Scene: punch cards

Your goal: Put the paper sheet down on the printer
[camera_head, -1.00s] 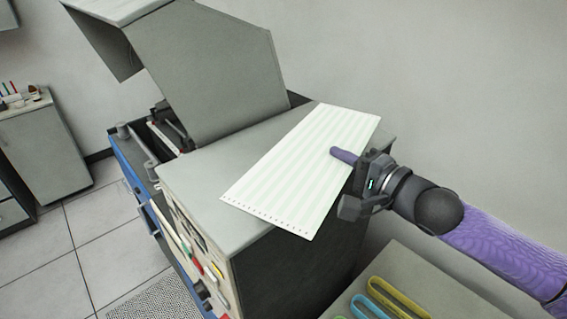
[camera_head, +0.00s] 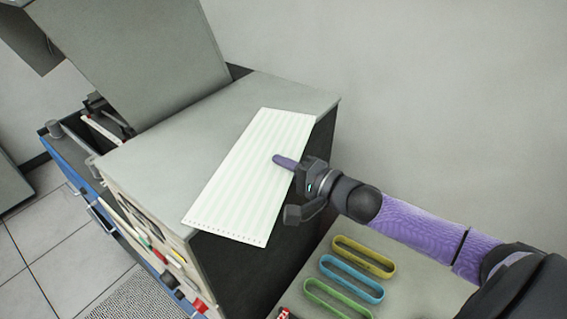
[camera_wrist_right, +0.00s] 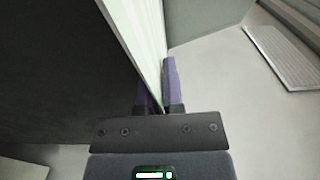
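The paper sheet (camera_head: 248,172) is white with pale green stripes and a row of small marks along its near edge. It lies over the right part of the printer's flat grey top (camera_head: 160,165), its near corner jutting past the edge. I cannot tell whether it touches the top. My right gripper (camera_head: 288,163) is at the sheet's right edge, one purple finger above it. In the right wrist view the sheet (camera_wrist_right: 140,30) runs between the two purple fingers (camera_wrist_right: 157,90), which are closed on it. My left gripper is not in view.
A lower grey surface (camera_head: 410,285) at the front right holds yellow (camera_head: 363,257), blue (camera_head: 351,279) and green (camera_head: 337,300) loops. The printer's raised grey panel (camera_head: 150,60) stands behind its top. Bare top remains left of and behind the sheet.

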